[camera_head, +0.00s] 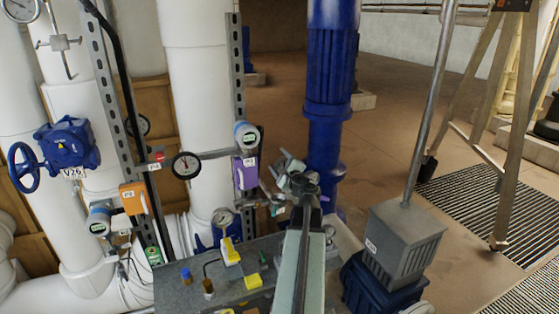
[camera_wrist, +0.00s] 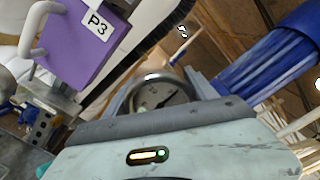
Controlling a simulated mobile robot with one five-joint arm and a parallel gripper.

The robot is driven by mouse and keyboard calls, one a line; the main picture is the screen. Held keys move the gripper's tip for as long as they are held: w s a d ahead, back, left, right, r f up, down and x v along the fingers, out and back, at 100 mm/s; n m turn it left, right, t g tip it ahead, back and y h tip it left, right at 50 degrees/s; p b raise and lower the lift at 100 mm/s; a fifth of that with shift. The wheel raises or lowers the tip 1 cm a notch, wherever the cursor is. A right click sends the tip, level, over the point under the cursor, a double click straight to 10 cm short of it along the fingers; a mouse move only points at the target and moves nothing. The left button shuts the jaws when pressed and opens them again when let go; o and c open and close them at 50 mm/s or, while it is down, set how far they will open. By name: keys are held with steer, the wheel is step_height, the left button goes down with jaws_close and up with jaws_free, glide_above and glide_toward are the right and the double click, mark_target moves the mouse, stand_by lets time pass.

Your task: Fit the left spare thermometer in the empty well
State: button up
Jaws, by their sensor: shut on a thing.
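My gripper (camera_head: 293,181) is raised above the far edge of the grey bench, right of the purple P3 box (camera_head: 245,173). In the head view the held dial cannot be made out. Another round dial (camera_head: 222,217) stands at the bench's back left, and one more (camera_head: 329,231) shows right of my arm. I cannot make out the empty well.
The bench (camera_head: 185,291) carries yellow items and small bottles. The P3 box (camera_wrist: 80,40) is close on the left in the wrist view. A blue motor (camera_head: 331,60) stands behind my gripper. A grey box (camera_head: 402,240) with a pole is at the right. White pipes fill the left.

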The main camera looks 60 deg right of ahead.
mark_target(281, 163)
steer(key=shift+s+a+r, duration=0.3)
steer(key=shift+s+a, duration=0.25)
steer(key=shift+s+a+r, duration=0.25)
steer(key=shift+s+a, duration=0.3)
steer(key=w+d+f+b, duration=0.4)
steer(key=w+f+b, duration=0.1)
steer(key=w, duration=0.1)
steer(key=shift+d+f, duration=0.15)
steer(key=shift+d, duration=0.1)
steer(key=shift+s+a, duration=0.1)
steer(key=shift+s, duration=0.05)
steer(key=shift+f+b, duration=0.35)
steer(key=shift+b, duration=0.05)
steer(key=shift+f, duration=0.1)
stand_by(0.5)
steer(key=shift+f+b, duration=2.15)
steer(key=shift+b, duration=0.1)
